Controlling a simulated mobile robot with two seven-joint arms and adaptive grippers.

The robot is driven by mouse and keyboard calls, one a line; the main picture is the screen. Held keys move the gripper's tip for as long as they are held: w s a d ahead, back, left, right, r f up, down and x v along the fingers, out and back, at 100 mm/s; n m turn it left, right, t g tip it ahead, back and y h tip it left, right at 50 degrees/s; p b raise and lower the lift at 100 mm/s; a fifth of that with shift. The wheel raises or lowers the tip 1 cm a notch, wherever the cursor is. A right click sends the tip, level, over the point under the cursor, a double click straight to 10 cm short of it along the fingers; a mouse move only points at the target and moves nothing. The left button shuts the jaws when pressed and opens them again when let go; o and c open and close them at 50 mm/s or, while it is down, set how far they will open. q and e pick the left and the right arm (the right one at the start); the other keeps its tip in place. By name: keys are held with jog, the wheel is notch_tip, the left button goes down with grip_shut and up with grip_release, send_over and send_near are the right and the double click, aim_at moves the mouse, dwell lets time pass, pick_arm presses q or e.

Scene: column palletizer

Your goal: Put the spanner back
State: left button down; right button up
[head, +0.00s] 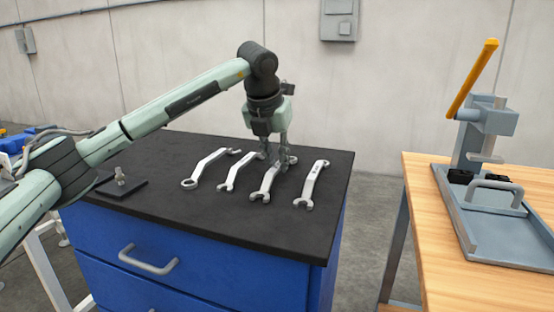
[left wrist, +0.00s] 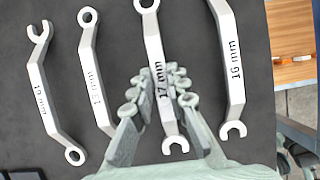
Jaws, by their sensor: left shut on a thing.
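My left gripper (head: 275,163) is low over the black cabinet top, its fingers closed around the 17 mm spanner (head: 268,183). In the left wrist view my left gripper (left wrist: 158,82) has a finger on each side of that spanner's shaft (left wrist: 152,42), with the open jaw toward my wrist. I cannot tell whether the spanner touches the top. The 16 mm spanner (left wrist: 231,62) lies to its right. Two more silver spanners lie to its left, the nearer one (head: 236,171) and the far left one (head: 205,168). My right gripper is out of view.
The blue drawer cabinet (head: 200,270) has a black top (head: 240,222) with clear room in front. A small dark plate with a metal piece (head: 120,182) sits at its left. A wooden table (head: 445,260) at right holds a press with a yellow lever (head: 474,78).

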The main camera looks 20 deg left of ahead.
pick_arm(q)
jog(key=shift+f, duration=0.1)
jog(key=c, duration=1.9)
grip_release()
jog(key=o, duration=0.4)
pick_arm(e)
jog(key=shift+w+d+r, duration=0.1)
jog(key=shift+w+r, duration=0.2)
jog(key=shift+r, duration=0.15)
